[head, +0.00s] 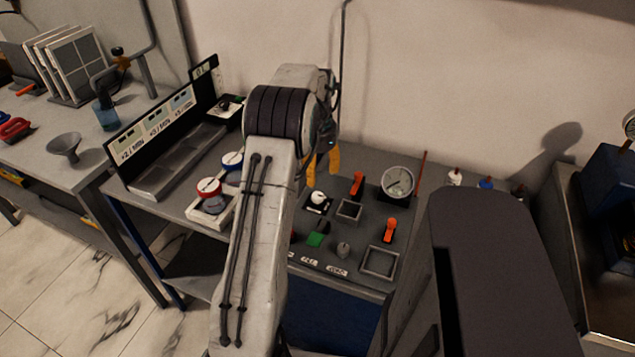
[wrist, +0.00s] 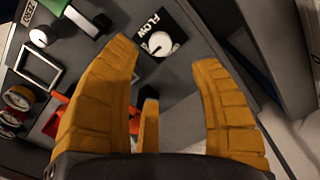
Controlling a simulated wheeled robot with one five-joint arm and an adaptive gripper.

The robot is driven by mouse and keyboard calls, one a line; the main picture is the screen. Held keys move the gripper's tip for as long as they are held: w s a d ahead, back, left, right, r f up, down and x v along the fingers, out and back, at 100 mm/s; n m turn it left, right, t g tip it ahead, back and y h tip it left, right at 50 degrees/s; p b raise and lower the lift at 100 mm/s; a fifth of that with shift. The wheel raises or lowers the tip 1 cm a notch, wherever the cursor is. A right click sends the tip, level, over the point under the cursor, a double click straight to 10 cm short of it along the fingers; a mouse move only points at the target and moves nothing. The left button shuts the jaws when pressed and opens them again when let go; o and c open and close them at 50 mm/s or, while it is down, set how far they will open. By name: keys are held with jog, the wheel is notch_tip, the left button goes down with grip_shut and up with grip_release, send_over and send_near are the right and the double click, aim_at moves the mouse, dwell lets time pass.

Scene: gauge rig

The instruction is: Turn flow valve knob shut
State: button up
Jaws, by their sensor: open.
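The flow valve knob is a white round knob with a dark pointer mark on a black plate lettered FLOW. In the wrist view the flow knob (wrist: 160,43) shows near the top, between and just beyond my fingertips. In the head view the flow knob (head: 318,198) sits on the grey bench panel, below my gripper in the picture. My gripper (head: 322,170) has yellow fingers, spread apart and empty. In the wrist view my gripper (wrist: 166,56) is apart from the knob. My arm hides part of the bench in the head view.
A thin red rod (head: 419,172) rises at right.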

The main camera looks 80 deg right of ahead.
jog(key=shift+r, duration=1.3)
